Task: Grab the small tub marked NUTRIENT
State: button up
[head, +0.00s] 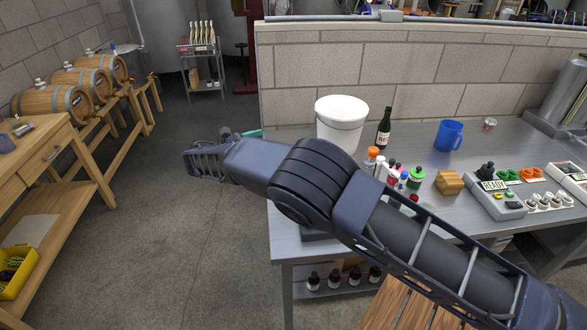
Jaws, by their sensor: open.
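I cannot read the word NUTRIENT on anything in the head view, so I cannot tell which item is the tub. Small containers in sight on the steel bench (398,226) are a little pale cup-like tub (490,124) near the wall, a green-lidded jar (416,178) and an orange-capped container (372,153). My gripper (196,160) is at the far left end of my arm, out over the floor beyond the bench's left edge. It is open, touches none of these containers, and its fingers are hard to make out. My arm crosses the bench's front left and hides part of it.
A white bucket (341,122), a green bottle (384,128) and a blue jug (448,135) stand towards the back. A wooden block (449,182) and a grey device (495,200) sit nearer the front. A block wall (420,85) bounds the bench behind.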

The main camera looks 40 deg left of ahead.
notch_tip(320, 180, down, 13)
jog(key=x, duration=0.5)
jog(key=shift+w+r, duration=0.15)
jog(key=shift+w, duration=0.15)
jog(key=shift+a+x, duration=0.2)
jog(key=shift+x, duration=2.45)
jog(key=shift+w, duration=0.1)
jog(key=c, duration=1.1)
